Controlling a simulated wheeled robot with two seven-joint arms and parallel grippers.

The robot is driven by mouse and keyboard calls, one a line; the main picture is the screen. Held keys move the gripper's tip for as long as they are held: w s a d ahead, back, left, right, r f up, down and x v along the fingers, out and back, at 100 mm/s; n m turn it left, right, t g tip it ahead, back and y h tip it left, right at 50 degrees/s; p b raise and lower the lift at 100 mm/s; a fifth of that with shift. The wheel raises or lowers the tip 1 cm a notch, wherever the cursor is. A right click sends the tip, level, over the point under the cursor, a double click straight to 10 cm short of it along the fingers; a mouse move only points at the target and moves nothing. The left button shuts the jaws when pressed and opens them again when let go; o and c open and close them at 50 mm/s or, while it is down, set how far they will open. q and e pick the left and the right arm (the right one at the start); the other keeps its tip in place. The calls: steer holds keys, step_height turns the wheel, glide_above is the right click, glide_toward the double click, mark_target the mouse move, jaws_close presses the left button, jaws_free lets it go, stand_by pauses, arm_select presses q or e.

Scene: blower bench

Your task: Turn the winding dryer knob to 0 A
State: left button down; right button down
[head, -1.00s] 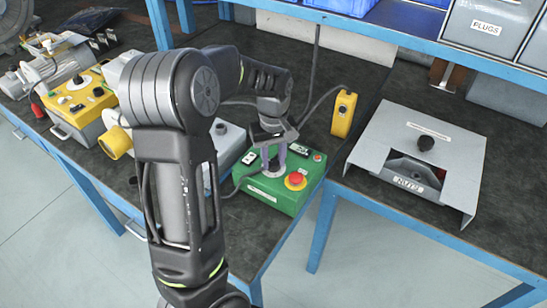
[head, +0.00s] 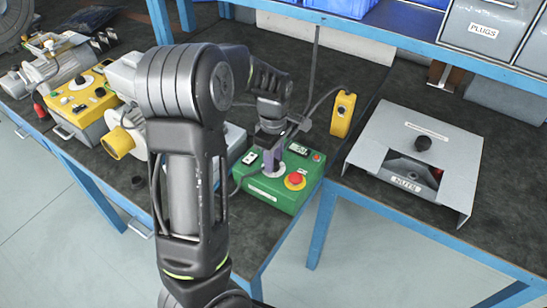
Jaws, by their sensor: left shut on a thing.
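A green control box (head: 290,203) stands near the bench's front edge in the middle of the head view. A pale round dial plate (head: 264,171) lies on its top, and a red mushroom button (head: 294,180) on a yellow base is to its right. My left gripper (head: 272,167) points down onto the dial, its fingers shut on the knob there. The knob is mostly hidden by the fingers, and the scale and label are too small to read. My right gripper is not in view.
A yellow pendant (head: 343,114) stands behind the green box. A grey cover with a black knob (head: 424,144) is to the right. A yellow box (head: 85,117) with controls is at left. A blue shelf beam (head: 400,38) crosses above.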

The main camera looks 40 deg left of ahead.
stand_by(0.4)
arm_select(q)
steer(key=c, duration=1.1)
jaws_free()
steer(key=shift+r, duration=0.1)
step_height(320, 180, up, 8)
steer(key=shift+f, duration=0.15)
